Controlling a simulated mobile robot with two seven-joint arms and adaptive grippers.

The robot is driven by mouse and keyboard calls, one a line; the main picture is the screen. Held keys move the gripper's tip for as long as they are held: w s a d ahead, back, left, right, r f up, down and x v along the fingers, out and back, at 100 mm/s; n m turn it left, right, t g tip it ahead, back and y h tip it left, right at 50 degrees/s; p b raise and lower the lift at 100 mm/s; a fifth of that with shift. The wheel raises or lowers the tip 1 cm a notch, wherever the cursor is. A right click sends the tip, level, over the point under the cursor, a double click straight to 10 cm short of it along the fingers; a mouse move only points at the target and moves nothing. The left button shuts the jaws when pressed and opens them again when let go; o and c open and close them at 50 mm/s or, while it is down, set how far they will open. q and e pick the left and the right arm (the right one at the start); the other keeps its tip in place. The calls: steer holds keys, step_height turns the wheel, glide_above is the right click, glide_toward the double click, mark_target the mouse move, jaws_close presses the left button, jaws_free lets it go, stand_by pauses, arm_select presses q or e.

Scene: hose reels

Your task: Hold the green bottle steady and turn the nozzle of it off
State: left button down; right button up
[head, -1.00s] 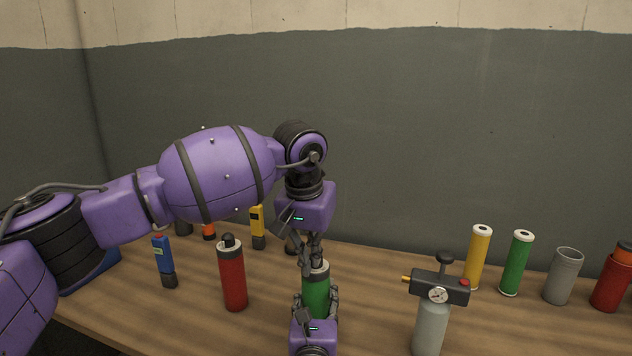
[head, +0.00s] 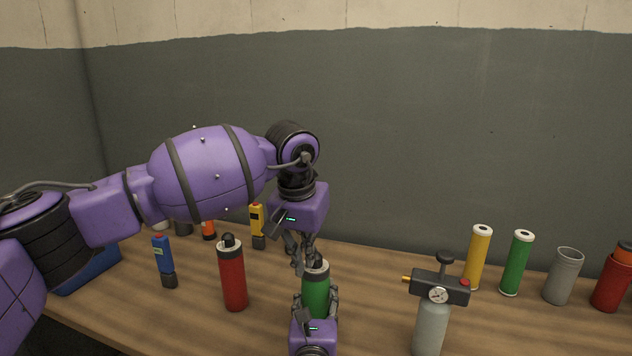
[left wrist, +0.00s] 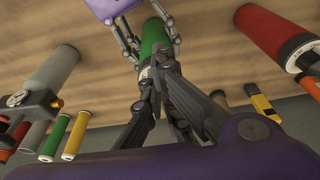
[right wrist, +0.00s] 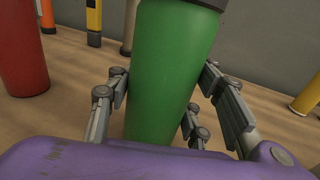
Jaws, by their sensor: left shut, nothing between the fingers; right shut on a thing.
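The green bottle (head: 316,293) stands upright on the wooden table, with a grey collar and a dark nozzle (head: 315,258) on top. My right gripper (head: 318,302) is shut around its body from the near side; in the right wrist view the fingers lie on both sides of the green bottle (right wrist: 168,70). My left gripper (head: 298,268) comes down from above, shut and empty, just left of the nozzle. In the left wrist view its fingers (left wrist: 155,72) cover the bottle's top, so I cannot tell whether they touch the nozzle.
A red bottle (head: 232,278) stands close on the left, with a blue device (head: 163,262) and a yellow device (head: 257,225) beyond. A grey canister with gauge (head: 432,325) stands on the right. Yellow (head: 478,257) and green tubes (head: 516,262) stand behind it.

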arm_select(q)
steer(key=w+v, duration=0.1)
steer(key=v, duration=0.5)
steer(key=shift+d, duration=0.15)
arm_select(e)
steer(key=o, duration=1.5)
